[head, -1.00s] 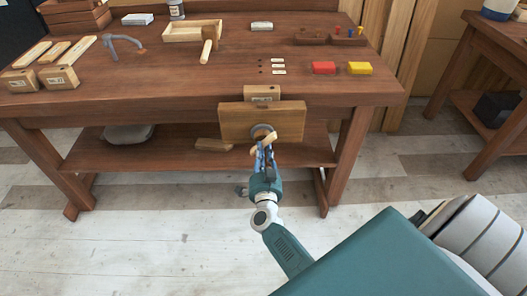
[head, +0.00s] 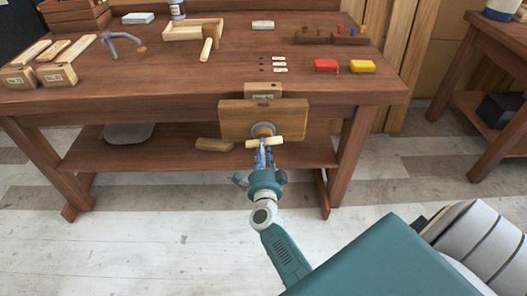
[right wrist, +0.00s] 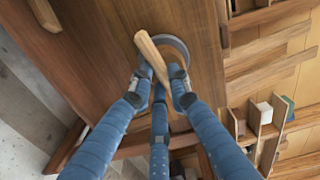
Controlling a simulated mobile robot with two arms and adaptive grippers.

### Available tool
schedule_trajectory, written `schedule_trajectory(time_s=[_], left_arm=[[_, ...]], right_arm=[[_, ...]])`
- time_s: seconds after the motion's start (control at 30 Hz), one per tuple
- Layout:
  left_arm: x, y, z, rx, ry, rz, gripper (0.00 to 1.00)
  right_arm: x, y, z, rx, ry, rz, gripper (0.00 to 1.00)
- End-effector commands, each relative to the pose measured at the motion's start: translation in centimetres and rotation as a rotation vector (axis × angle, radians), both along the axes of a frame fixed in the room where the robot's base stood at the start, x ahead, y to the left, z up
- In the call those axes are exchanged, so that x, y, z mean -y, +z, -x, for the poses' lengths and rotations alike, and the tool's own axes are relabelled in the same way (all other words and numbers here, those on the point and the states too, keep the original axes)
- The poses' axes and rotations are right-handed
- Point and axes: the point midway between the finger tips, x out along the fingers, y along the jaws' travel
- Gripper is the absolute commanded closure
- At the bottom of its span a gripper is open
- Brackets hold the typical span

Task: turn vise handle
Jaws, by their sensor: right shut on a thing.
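The vise has a wooden jaw (head: 235,120) on the front edge of the workbench. A grey round hub (head: 262,130) sits on its face, and a pale wooden vise handle (head: 291,139) crosses in front of the hub, lying nearly level. My right gripper (head: 264,148) is shut on the handle near its middle and partly hides it. In the right wrist view the handle (right wrist: 147,47) runs slantwise between the blue fingers (right wrist: 158,82), with the grey hub ring (right wrist: 181,48) behind it. My left gripper is not in view.
A lower shelf (head: 100,152) lies behind the gripper. The floor in front is clear.

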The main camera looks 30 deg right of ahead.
Motion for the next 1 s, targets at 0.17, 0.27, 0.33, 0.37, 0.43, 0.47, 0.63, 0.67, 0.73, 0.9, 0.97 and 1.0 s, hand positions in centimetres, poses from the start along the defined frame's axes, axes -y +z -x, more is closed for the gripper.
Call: schedule_trajectory(time_s=[0.17,0.27,0.33,0.37,0.43,0.47,0.63,0.67,0.73,0.9,0.97,1.0], left_arm=[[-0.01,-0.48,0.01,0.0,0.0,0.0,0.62],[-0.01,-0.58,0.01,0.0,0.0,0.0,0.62],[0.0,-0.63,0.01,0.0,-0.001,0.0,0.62],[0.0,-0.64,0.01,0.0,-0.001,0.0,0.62],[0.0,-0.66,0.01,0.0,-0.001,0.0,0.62],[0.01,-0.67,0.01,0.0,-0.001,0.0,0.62],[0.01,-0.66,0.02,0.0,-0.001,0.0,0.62],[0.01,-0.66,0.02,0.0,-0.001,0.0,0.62],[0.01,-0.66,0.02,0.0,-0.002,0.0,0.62],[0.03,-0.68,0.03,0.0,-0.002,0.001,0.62],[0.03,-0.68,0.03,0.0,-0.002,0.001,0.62],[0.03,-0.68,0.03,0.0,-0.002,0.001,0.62]], right_arm=[[-0.26,-0.47,0.12,0.039,0.002,-0.079,1.0],[-0.28,-0.47,0.14,0.055,0.002,-0.105,1.0],[-0.29,-0.46,0.14,0.061,0.002,-0.117,1.0],[-0.29,-0.46,0.14,0.064,0.002,-0.122,1.0],[-0.3,-0.46,0.16,0.068,0.002,-0.128,1.0],[-0.3,-0.46,0.16,0.068,0.002,-0.131,1.0],[-0.33,-0.51,0.17,0.069,0.001,-0.135,1.0],[-0.33,-0.52,0.18,0.069,0.002,-0.135,1.0],[-0.34,-0.54,0.19,0.069,0.002,-0.135,1.0],[-0.37,-0.62,0.21,0.067,0.002,-0.135,0.71],[-0.34,-0.58,0.19,0.067,0.002,-0.133,0.64],[-0.31,-0.51,0.16,0.069,0.002,-0.132,0.64]])
